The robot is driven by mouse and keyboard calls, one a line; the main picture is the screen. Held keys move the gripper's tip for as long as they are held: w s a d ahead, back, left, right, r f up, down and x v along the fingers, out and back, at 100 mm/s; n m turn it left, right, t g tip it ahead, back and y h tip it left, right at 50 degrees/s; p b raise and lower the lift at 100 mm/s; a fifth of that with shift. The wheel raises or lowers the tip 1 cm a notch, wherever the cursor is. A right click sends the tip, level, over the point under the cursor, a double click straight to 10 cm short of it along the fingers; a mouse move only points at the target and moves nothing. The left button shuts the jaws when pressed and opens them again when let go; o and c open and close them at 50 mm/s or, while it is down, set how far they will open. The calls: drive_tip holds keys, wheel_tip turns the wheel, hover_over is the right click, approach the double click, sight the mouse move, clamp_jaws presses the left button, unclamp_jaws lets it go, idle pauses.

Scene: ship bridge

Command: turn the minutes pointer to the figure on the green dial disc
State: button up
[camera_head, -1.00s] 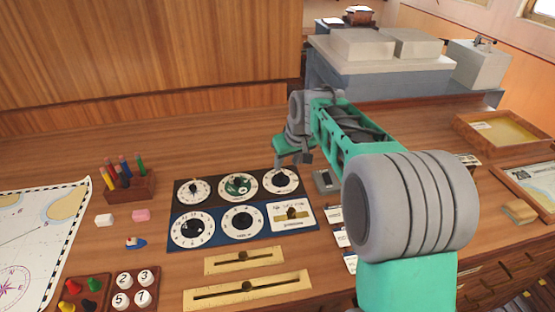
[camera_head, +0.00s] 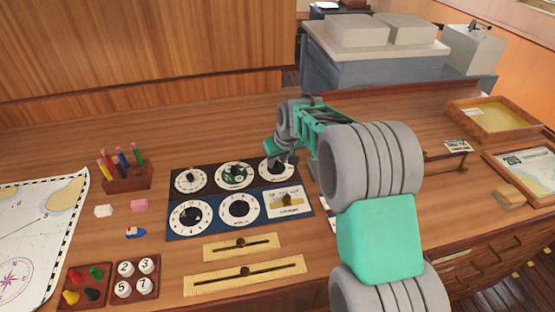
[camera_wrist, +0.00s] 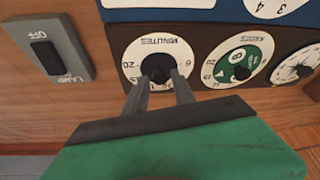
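The minutes dial (camera_wrist: 157,48) is a white ring with a dark centre knob (camera_wrist: 158,67), seen upside down in the wrist view. In the head view this dial (camera_head: 270,178) is the top right one, partly covered by my gripper (camera_head: 284,161). My gripper (camera_wrist: 160,82) is at the knob, with its two fingers apart and the tips at either side of it. I cannot tell whether they touch it. The pointer's exact setting is hidden. The green dial disc (camera_wrist: 234,65) on the neighbouring knots dial bears a figure that looks like 8; it also shows in the head view (camera_head: 236,173).
A lamp switch (camera_wrist: 47,55) reading OFF sits beside the dial panel.

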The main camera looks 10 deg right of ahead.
clamp_jaws()
idle(0.5)
drive_tip(key=n+y+b, duration=0.1)
drive_tip(key=n, duration=0.1)
drive_tip(key=shift+d+n, duration=0.15)
drive_tip(key=shift+n, duration=0.25)
drive_tip(key=n+g+y, duration=0.1)
drive_tip(key=n, duration=0.3)
drive_tip(key=shift+w+d+b, duration=0.15)
drive_tip(key=shift+b, duration=0.15)
drive_tip(key=n+p, duration=0.1)
drive_tip(key=n+g+y+p, duration=0.1)
drive_tip(key=n, duration=0.1)
drive_tip(key=n+p, duration=0.1)
drive_tip(key=n, duration=0.1)
drive_tip(key=shift+w+r+g, duration=0.2)
drive_tip(key=shift+r+g, duration=0.05)
drive_tip(key=shift+g, duration=0.15)
drive_tip(key=n+g+p, duration=0.1)
drive_tip(key=n+p, duration=0.1)
drive_tip(key=p, duration=0.1)
drive_tip(key=shift+w+d+n+y, duration=0.1)
drive_tip(key=shift+n+y, duration=0.2)
drive_tip(key=shift+n, duration=0.1)
drive_tip(key=shift+f+n+g+p, duration=0.1)
drive_tip(key=shift+n+g+p, duration=0.2)
drive_tip(key=shift+n+p, duration=0.25)
drive_tip(key=shift+f, duration=0.1)
